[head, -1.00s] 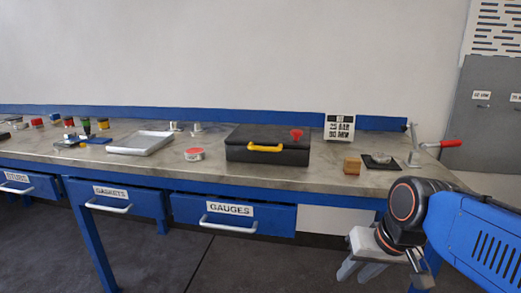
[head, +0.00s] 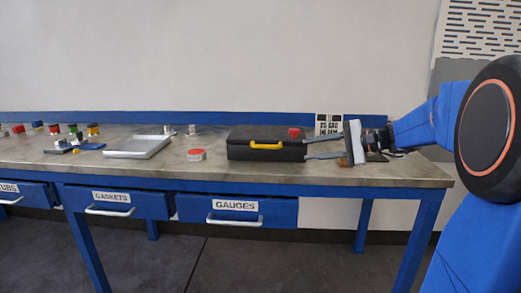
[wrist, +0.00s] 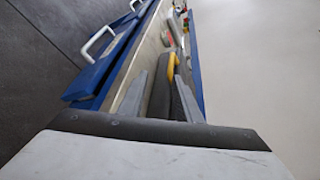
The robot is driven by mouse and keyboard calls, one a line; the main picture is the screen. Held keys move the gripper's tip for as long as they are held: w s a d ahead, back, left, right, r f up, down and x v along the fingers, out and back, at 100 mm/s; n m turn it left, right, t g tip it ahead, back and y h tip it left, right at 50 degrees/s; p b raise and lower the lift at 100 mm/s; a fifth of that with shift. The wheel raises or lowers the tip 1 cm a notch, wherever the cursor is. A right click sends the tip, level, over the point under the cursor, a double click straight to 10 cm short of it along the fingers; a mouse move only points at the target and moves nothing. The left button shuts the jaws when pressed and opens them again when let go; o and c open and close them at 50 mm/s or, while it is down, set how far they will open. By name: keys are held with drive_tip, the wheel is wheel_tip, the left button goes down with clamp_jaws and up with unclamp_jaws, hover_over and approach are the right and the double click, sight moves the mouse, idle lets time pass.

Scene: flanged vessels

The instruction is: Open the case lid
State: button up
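The black case (head: 240,147) stands on the workbench with its lid shut and a yellow handle (head: 266,146) on its front side. My gripper (head: 305,148) is at the right end of the case, its two fingers spread and pointing left toward it. In the wrist view the gripper (wrist: 158,95) is open, with the dark case (wrist: 160,98) and its yellow handle (wrist: 172,66) ahead between and beyond the fingers. I cannot tell whether the fingertips touch the case.
A red knob (head: 293,132) shows at the case's back right. A red-topped tin (head: 196,155) and a grey tray (head: 138,147) lie to the left on the workbench (head: 230,171).

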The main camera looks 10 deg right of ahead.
sight(273, 146)
drive_tip(key=shift+m+t, duration=0.3)
drive_tip(key=shift+t, duration=0.2)
drive_tip(key=x, duration=0.5)
drive_tip(key=w+r+x, duration=0.1)
drive_tip(key=x, duration=0.5)
drive_tip(key=d+x, duration=0.1)
drive_tip(key=x, duration=0.4)
drive_tip(key=shift+w+a, duration=0.4)
drive_tip(key=shift+w, duration=0.15)
clamp_jaws()
